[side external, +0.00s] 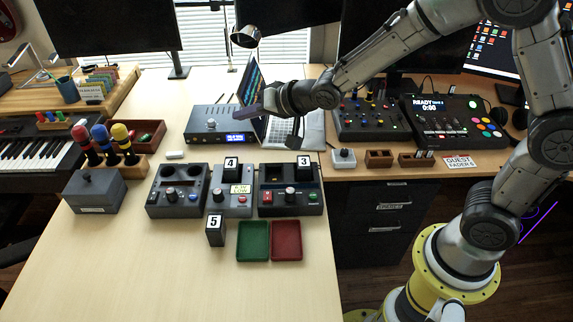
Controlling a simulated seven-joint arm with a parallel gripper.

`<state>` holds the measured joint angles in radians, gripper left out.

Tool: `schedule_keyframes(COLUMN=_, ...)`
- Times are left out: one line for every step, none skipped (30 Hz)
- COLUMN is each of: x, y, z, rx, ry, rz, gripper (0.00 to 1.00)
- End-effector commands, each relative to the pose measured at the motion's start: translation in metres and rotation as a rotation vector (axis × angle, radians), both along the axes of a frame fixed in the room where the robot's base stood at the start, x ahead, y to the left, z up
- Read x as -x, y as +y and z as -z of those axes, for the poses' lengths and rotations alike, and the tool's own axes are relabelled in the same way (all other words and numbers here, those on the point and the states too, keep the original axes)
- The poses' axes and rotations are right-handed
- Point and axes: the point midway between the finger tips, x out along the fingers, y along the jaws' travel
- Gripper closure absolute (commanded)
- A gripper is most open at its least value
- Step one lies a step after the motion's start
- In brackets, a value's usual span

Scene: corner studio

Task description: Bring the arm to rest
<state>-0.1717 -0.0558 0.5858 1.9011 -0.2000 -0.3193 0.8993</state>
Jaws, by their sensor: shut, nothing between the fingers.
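My arm reaches in from the right, raised and bent above the right desk. My gripper (258,107) is at the left end of the arm, in the air in front of the open laptop (312,128). It is shut and holds nothing. It appears clear of the devices on the desk, though its exact height is hard to tell. It hides part of the laptop.
Below stand grey modules with blocks numbered 4 (231,164) and 3 (304,162). Block 5 (215,230) stands in front, beside green (253,257) and red (287,257) trays. A mixer (370,122) is at right. The front left table is clear.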

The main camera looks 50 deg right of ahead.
Motion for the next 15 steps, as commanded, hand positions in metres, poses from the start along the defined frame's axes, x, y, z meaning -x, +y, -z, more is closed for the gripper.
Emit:
schedule_keyframes(x=0.010, y=-0.015, z=-0.037, rx=0.012, ry=-0.041, rz=0.024, gripper=1.00)
schedule_keyframes(x=0.018, y=-0.023, z=-0.054, rx=0.027, ry=-0.052, rz=0.034, gripper=1.00)
schedule_keyframes(x=0.031, y=-0.034, z=-0.073, rx=0.049, ry=-0.062, rz=0.047, gripper=1.00)
schedule_keyframes(x=0.042, y=-0.042, z=-0.086, rx=0.068, ry=-0.065, rz=0.056, gripper=1.00)
schedule_keyframes(x=0.055, y=-0.050, z=-0.098, rx=0.090, ry=-0.068, rz=0.063, gripper=1.00)
schedule_keyframes(x=0.072, y=-0.060, z=-0.111, rx=0.121, ry=-0.065, rz=0.071, gripper=1.00)
schedule_keyframes(x=0.087, y=-0.067, z=-0.119, rx=0.144, ry=-0.060, rz=0.075, gripper=1.00)
schedule_keyframes(x=0.102, y=-0.074, z=-0.126, rx=0.170, ry=-0.052, rz=0.076, gripper=1.00)
schedule_keyframes(x=0.124, y=-0.082, z=-0.134, rx=0.207, ry=-0.039, rz=0.076, gripper=1.00)
schedule_keyframes(x=0.142, y=-0.087, z=-0.137, rx=0.233, ry=-0.025, rz=0.074, gripper=1.00)
schedule_keyframes(x=0.160, y=-0.092, z=-0.138, rx=0.261, ry=-0.007, rz=0.068, gripper=1.00)
schedule_keyframes(x=0.185, y=-0.098, z=-0.138, rx=0.302, ry=0.022, rz=0.055, gripper=1.00)
schedule_keyframes(x=0.203, y=-0.101, z=-0.135, rx=0.330, ry=0.048, rz=0.041, gripper=1.00)
schedule_keyframes(x=0.220, y=-0.103, z=-0.130, rx=0.358, ry=0.077, rz=0.023, gripper=1.00)
schedule_keyframes(x=0.242, y=-0.104, z=-0.123, rx=0.392, ry=0.118, rz=-0.006, gripper=1.00)
